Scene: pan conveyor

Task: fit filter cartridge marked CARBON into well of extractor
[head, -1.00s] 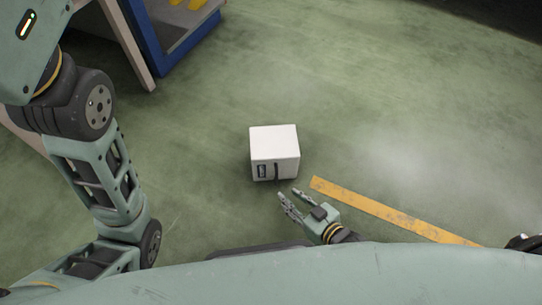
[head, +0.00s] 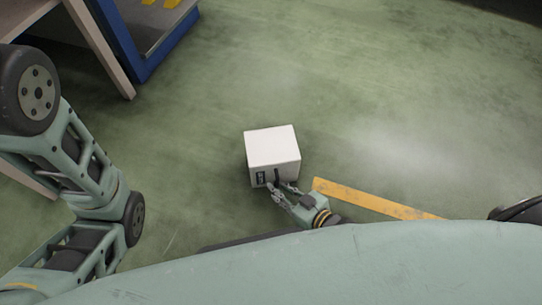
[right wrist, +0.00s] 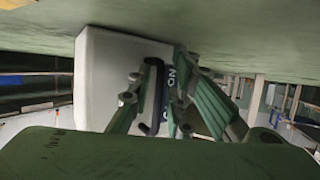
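The filter cartridge (head: 273,147) is a white box, apparently standing on the green floor in the head view. Its near side has a dark label and a dark upright handle. In the right wrist view the cartridge (right wrist: 107,75) shows close up, and only the letters "ON" of the label can be read. My right gripper (head: 284,187) is at the handle side. In the right wrist view its fingers stand apart, one on each side of the handle (right wrist: 152,97); I see no clear grip. My left arm shows at the left, but its gripper is out of view. No extractor can be made out.
A yellow floor stripe (head: 375,200) runs to the right of the cartridge. A blue-framed structure (head: 150,55) and a table with a pale leg (head: 103,50) stand at the upper left. The floor beyond the cartridge is clear.

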